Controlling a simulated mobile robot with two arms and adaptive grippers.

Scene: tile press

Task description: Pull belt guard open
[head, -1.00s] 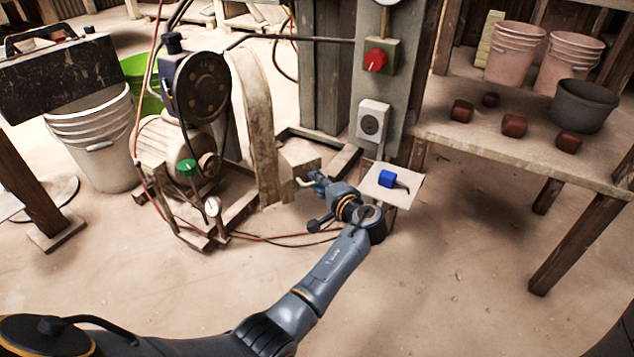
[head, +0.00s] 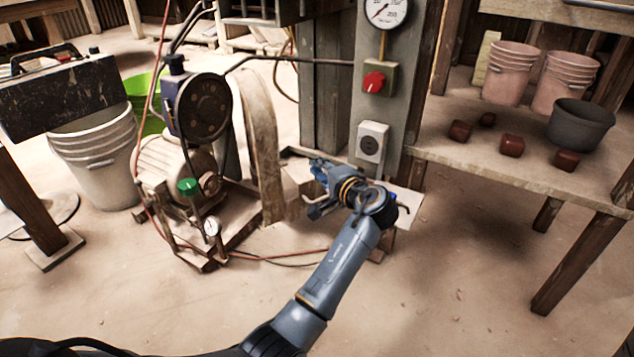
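The belt guard (head: 262,145), a tall dusty curved panel, stands upright beside the dark round pulley (head: 203,107) of the motor unit. A pale boxy part (head: 297,182) sits low at its right side. My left gripper (head: 312,188) is just right of this part, its fingers spread apart with nothing seen between them. I cannot see a handle now; the gripper may cover it. My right gripper is not in view.
A grey post carries a red knob (head: 374,82), a gauge (head: 386,12) and a socket (head: 371,142). A small pale plate (head: 408,205) is partly behind my arm. A wooden shelf (head: 460,160) stands at right. The front floor is clear.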

